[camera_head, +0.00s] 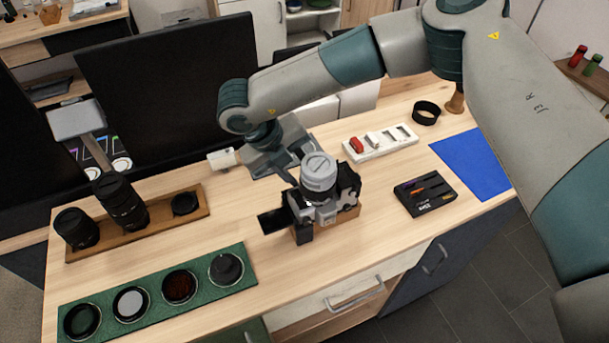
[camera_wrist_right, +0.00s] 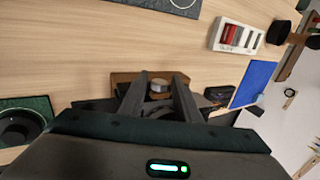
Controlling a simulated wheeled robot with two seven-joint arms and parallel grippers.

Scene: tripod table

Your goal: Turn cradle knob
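A silver and black camera (camera_head: 322,208) sits in a wooden cradle (camera_head: 343,226) near the middle of the table, its capped lens facing up and a small screen folded out to the left. The right gripper (camera_head: 291,163) is behind and left of the camera, reaching down toward the cradle's far side. In the right wrist view its fingers are parted around a small silver round part (camera_wrist_right: 158,87), seemingly the cradle knob, in front of the brown cradle (camera_wrist_right: 124,79). Whether the fingers touch it I cannot tell. The knob is hidden in the head view. The left gripper is not in view.
A wooden tray (camera_head: 203,205) of lenses and a green mat (camera_head: 105,307) with several round filters lie left. A white battery holder (camera_head: 368,154), black case (camera_head: 425,194), black ring (camera_head: 426,112) and blue cloth (camera_head: 477,165) lie right. A dark monitor (camera_head: 150,90) stands behind.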

